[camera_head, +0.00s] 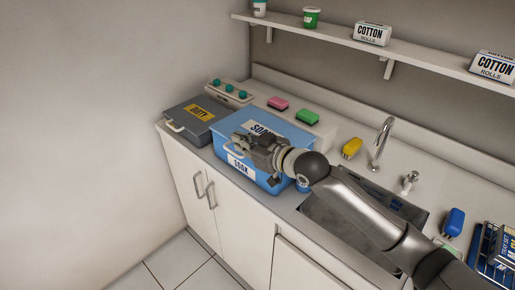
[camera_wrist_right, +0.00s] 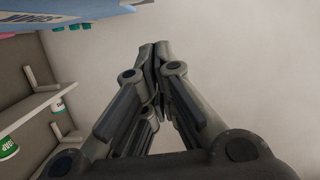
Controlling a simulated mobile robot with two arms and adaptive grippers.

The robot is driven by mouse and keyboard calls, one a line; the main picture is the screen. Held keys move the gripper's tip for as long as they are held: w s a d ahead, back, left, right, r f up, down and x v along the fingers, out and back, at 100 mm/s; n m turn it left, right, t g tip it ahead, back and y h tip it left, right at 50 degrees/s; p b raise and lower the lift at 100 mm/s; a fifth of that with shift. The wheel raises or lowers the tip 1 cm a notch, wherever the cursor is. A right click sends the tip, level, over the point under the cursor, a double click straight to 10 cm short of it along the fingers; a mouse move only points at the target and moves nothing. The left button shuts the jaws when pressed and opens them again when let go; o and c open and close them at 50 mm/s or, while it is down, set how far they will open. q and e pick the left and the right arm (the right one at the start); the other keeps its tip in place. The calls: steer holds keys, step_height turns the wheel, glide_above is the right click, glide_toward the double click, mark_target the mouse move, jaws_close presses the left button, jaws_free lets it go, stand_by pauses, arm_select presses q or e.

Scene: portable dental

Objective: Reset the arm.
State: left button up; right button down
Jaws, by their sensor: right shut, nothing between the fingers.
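My right arm comes in from the lower right in the head view and reaches across the sink. My right gripper (camera_head: 247,143) is above the front of the blue SOAK box (camera_head: 220,132), which has a lid and a front handle. The gripper hides part of the box and its lid label. In the right wrist view the fingers of this gripper (camera_wrist_right: 157,48) are together with nothing between them, against a plain wall. I cannot tell from the head view whether the gripper touches the box. My left gripper does not show.
A grey DIRTY box (camera_head: 182,128) stands left of the blue box. Pink (camera_head: 278,103) and green (camera_head: 307,117) sponge-like blocks lie behind it. The sink (camera_head: 318,215), a tap (camera_head: 381,145), a yellow item (camera_head: 351,148) and a blue item (camera_head: 453,222) are to the right. A shelf (camera_head: 345,40) runs above.

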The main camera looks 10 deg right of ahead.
steer(key=b+v, duration=0.1)
steer(key=v, duration=0.5)
steer(key=s+f+m+g+h, duration=0.2)
steer(key=s+f+g+h, duration=0.1)
steer(key=s+f, duration=1.05)
steer(key=s+d+f+m+g+h, duration=0.2)
steer(key=s+d+f+g, duration=0.15)
steer(key=s+f, duration=0.45)
steer(key=s+d+f+m+g+h, duration=0.2)
steer(key=s+d+f+g+h, duration=0.15)
steer(key=s, duration=0.85)
step_height(320, 180, down, 27)
steer(key=s, duration=0.2)
steer(key=s+d+f+n+g, duration=0.1)
steer(key=s+d+f, duration=0.2)
steer(key=s+f, duration=1.2)
steer(key=shift+s+g, duration=0.4)
steer(key=shift+s, duration=0.05)
